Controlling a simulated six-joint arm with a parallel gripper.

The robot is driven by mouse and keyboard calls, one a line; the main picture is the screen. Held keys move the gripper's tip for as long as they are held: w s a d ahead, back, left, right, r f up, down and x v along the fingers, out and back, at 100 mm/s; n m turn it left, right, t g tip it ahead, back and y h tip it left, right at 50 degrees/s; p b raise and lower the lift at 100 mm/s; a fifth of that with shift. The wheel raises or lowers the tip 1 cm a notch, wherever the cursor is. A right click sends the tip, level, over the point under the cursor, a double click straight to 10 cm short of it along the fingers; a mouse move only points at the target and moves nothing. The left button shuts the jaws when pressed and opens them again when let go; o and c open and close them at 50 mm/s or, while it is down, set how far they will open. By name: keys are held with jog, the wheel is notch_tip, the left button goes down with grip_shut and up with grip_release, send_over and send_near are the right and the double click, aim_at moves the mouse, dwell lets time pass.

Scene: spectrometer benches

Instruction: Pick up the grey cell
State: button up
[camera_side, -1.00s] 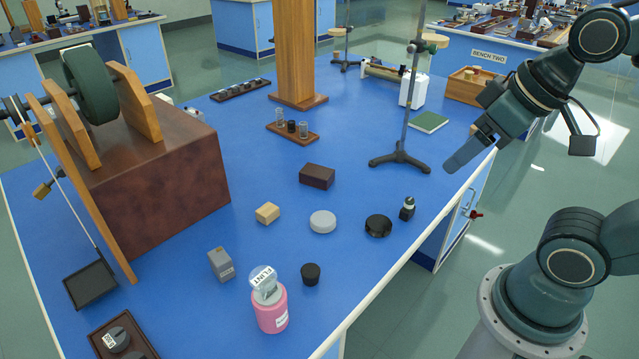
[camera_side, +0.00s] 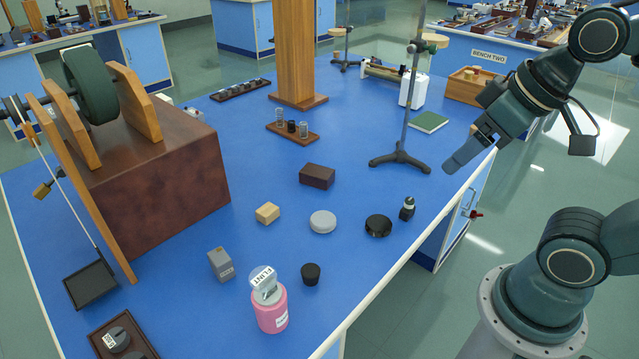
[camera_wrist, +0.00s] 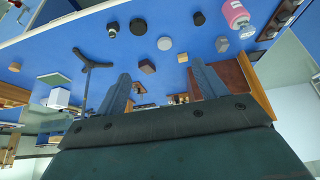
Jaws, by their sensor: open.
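A small grey block (camera_side: 221,264) with a pale label stands on the blue bench, left of the pink bottle; it also shows in the wrist view (camera_wrist: 222,44). A round light grey disc (camera_side: 322,222) lies farther right, and in the wrist view (camera_wrist: 164,43) it is near the middle. Which one is called the cell, I cannot read from a label. My gripper (camera_side: 466,155) is above the bench's right edge, well away from both. In the wrist view its two fingers (camera_wrist: 161,88) are wide apart with nothing between them.
A pink bottle (camera_side: 271,310) and black stopper (camera_side: 311,274) stand near the grey block. A tan block (camera_side: 267,213), dark box (camera_side: 317,176), black disc (camera_side: 378,226) and small dark bottle (camera_side: 407,208) lie around the grey disc. A stand (camera_side: 400,159) rises near my gripper.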

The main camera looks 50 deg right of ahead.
jog(key=shift+w, duration=0.1)
jog(key=n+g+y, duration=0.3)
jog(key=n+g, duration=0.2)
jog(key=n, duration=1.1)
send_over(217, 256)
jog(key=d, duration=0.3)
notch_tip(217, 256, down, 17)
jog(key=x, duration=0.8)
jog(key=shift+s+f, duration=0.25)
jog(key=shift+s, duration=0.05)
jog(key=shift+f, duration=0.15)
jog(key=shift+f, duration=0.1)
